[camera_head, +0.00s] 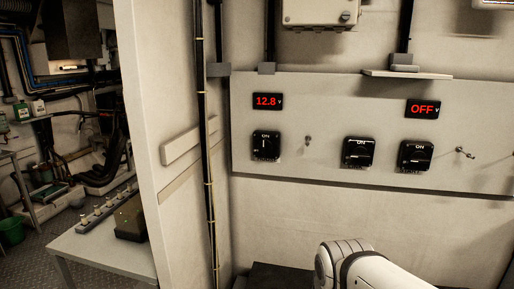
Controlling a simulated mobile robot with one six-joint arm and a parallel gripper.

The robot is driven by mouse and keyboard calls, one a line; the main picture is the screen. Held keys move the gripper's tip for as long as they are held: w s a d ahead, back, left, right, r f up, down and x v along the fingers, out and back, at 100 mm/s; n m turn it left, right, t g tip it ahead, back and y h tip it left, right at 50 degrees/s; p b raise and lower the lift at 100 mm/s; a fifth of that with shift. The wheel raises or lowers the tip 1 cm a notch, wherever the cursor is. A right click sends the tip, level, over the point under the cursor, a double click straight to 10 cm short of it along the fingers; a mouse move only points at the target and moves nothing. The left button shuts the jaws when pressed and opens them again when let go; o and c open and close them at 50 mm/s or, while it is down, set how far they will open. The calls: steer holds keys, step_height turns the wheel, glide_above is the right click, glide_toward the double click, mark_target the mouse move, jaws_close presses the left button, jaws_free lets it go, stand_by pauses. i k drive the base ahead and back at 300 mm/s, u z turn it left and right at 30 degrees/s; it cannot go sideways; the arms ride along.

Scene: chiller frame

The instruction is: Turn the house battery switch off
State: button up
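Three black rotary switches are mounted in a row on a pale wall panel (330,112). The left switch (266,146) sits below a red display (267,101) reading 12.8 V; its handle seems upright, towards its ON mark. The middle switch (358,153) has an ON mark on top and no display above it. The right switch (415,156) sits below a display (422,108) reading OFF. The handle positions of these two are too dark to tell. No label tells which is the house battery switch. My gripper is not in view; only my white arm link shows at the bottom, below the panel.
A small key-like fitting (308,140) sticks out between the left and middle switches, and another (464,153) right of the right switch. A shelf (406,74) juts out above. A wall edge with a vertical pipe (206,170) stands left. The space before the switches looks clear.

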mark_target(265, 146)
steer(key=z, duration=3)
steer(key=k, duration=1.9)
steer(key=u, duration=1.9)
steer(key=i, duration=1.05)
steer(key=u, duration=0.1)
